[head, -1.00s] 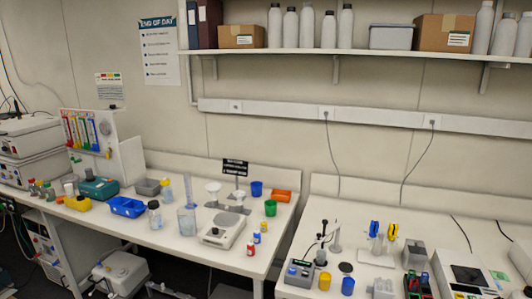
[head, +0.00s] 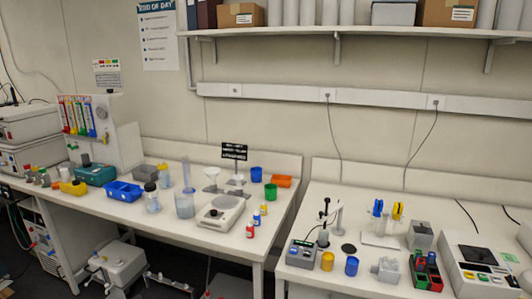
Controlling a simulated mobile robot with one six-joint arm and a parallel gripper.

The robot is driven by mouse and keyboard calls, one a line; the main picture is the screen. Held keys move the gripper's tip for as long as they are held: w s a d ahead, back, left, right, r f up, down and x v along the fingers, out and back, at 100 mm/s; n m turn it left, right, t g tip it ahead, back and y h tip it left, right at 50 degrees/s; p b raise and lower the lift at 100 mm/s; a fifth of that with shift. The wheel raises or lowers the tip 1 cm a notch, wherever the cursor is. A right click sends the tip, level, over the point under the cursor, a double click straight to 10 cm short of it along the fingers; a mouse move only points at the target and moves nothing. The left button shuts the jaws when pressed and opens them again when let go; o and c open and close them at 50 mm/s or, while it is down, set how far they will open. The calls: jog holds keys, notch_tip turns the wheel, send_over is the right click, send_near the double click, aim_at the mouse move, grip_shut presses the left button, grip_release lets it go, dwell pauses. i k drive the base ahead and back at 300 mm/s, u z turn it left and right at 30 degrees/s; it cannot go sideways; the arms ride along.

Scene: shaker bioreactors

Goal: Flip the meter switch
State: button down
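A small grey meter (head: 302,254) with a dark display and small coloured controls stands near the front left of the right-hand bench. Its switch is too small to make out. A probe stand (head: 338,215) with a dark probe is just behind and to the right of it. My gripper is not in view.
On the right bench (head: 318,185), a yellow cup (head: 327,261), a blue cup (head: 351,266) and a black disc (head: 348,249) are right of the meter. A balance (head: 220,213) stands on the left bench. A gap separates the benches. A shelf hangs above.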

aim_at(513, 280)
jog(key=u, duration=0.7)
jog(key=k, duration=0.55)
jog(key=z, duration=0.2)
